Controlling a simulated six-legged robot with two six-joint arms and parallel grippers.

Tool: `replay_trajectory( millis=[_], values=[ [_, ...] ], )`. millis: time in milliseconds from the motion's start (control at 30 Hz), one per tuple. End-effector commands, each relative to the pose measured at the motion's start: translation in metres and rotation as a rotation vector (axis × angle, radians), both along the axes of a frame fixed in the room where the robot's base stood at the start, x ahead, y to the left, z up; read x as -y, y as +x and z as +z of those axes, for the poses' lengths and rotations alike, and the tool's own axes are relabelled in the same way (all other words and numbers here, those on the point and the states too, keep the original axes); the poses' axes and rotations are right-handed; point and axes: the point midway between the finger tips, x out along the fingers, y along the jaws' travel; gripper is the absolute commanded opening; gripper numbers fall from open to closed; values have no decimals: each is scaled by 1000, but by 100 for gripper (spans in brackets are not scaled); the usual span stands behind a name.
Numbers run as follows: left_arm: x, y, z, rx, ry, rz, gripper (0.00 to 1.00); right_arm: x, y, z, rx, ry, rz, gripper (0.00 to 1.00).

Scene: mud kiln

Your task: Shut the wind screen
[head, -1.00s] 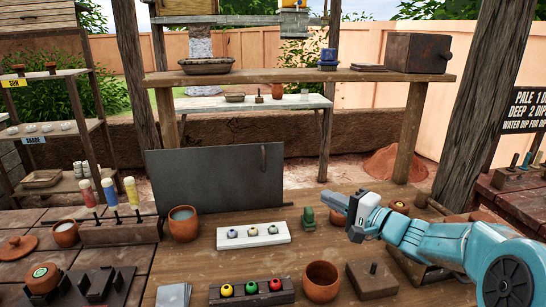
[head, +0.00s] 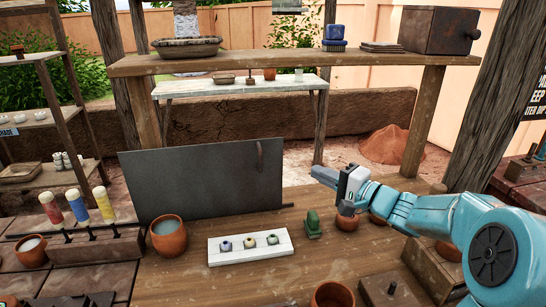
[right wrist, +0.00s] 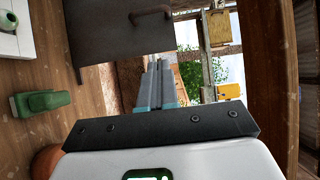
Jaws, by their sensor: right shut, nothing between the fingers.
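The wind screen (head: 200,188) is a flat dark grey panel standing upright along the back of the wooden table. A dark handle (head: 260,155) is near its upper right edge. My right gripper (head: 318,173) is shut and empty, to the right of the screen and apart from it in the picture. In the right wrist view the shut fingers (right wrist: 157,82) point past the screen's edge, with the screen (right wrist: 100,42) and its handle (right wrist: 152,14) to their upper left. My left gripper is not in view.
A wooden shelf (head: 300,61) spans above, with a post (head: 425,120) at right.

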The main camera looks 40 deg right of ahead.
Motion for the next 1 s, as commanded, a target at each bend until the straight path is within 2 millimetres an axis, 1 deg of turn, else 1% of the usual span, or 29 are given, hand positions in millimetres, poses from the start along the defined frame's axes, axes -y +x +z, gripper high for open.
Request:
replay_trajectory(
  millis=[67,167,267,500,567,600,700,800,1000],
  values=[
    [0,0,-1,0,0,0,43,-2,3,0,1,0,2,0],
    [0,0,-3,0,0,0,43,-5,14,-1,1,1,4,0],
    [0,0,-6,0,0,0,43,-8,32,-2,1,0,6,0],
    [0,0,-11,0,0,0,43,-13,84,-2,1,1,5,0],
    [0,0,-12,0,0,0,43,-14,95,-2,1,1,5,0],
    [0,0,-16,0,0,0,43,-20,100,-3,2,0,5,0],
    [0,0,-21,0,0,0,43,-31,109,-2,1,1,5,0],
    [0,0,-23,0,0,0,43,-38,116,-2,1,1,3,0],
    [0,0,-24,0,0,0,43,-42,121,-1,0,0,1,0]
  ],
)
